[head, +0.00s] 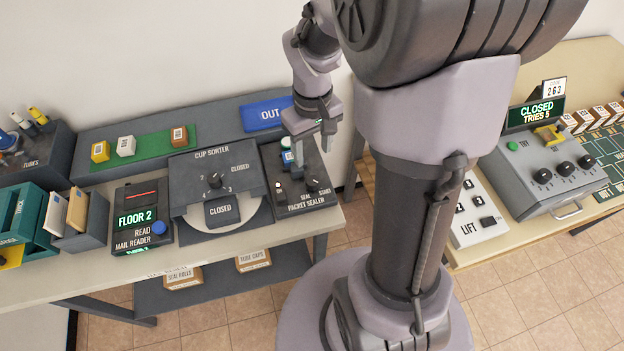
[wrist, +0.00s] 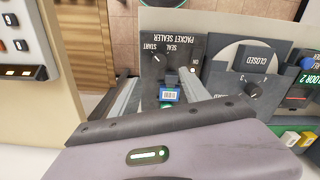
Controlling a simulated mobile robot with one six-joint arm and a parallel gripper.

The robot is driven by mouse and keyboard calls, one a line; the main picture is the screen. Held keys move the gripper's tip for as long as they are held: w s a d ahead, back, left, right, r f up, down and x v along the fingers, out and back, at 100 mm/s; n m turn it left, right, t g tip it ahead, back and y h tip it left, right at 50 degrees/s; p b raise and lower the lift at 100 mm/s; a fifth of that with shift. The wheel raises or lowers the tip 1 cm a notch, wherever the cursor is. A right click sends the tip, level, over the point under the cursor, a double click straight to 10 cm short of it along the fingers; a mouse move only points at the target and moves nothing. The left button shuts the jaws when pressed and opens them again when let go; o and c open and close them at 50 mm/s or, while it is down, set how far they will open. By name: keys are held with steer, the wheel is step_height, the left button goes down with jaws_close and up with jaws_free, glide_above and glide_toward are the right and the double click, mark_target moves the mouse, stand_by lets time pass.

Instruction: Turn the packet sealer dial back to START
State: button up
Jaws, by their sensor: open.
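The packet sealer (head: 296,203) is a dark box at the right end of the left bench. Its small black dial (head: 312,184) sits near the printed words SEAL and START. The dial also shows, upside down, in the wrist view (wrist: 156,58); I cannot tell surely which mark it points to. My gripper (head: 311,152) is open above the back of the sealer, pointing down. In the wrist view the two fingers (wrist: 157,78) are spread, with the dial beyond them and untouched. A blue item with a white label (wrist: 170,95) lies on the sealer between the fingers.
The cup sorter (head: 213,178) stands directly left of the sealer, with the mail reader (head: 143,215) further left. A blue OUT tray (head: 267,114) lies behind. A second bench at right holds the LIFT panel (head: 478,217) and a grey machine with several knobs (head: 560,175).

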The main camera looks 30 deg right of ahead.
mark_target(313, 180)
step_height(313, 180, down, 11)
steer(key=b, duration=0.4)
steer(key=shift+f, duration=0.1)
jaws_close()
steer(key=shift+n+p, duration=0.45)
steer(key=shift+n, duration=0.15)
